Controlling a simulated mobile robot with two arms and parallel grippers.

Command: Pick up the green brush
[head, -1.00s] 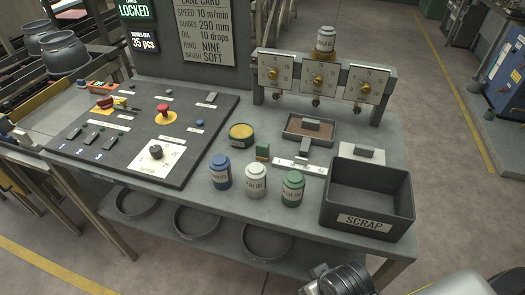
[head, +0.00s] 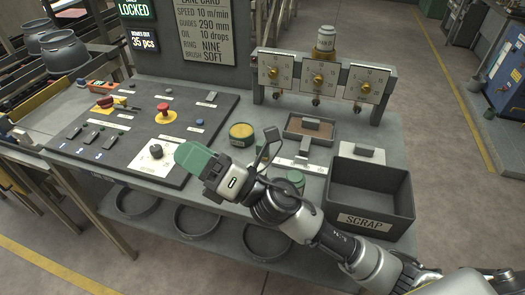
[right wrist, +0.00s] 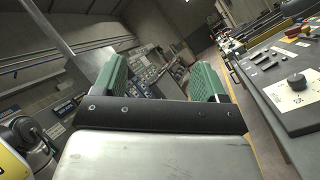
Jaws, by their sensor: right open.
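My right gripper (head: 192,157) hangs over the front of the bench, to the left of the block and near the dark control panel. In the right wrist view its two green finger pads (right wrist: 158,82) stand wide apart with nothing between them. The brush does not show clearly in that view. My left gripper is out of view.
A green-lidded jar (head: 295,180) is partly covered by my right arm; the blue and white jars are hidden. The black scrap bin (head: 371,222) stands at right. A brown-bottomed tray (head: 309,136) and a gauge rack (head: 317,78) stand behind. The control panel (head: 130,135) fills the left.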

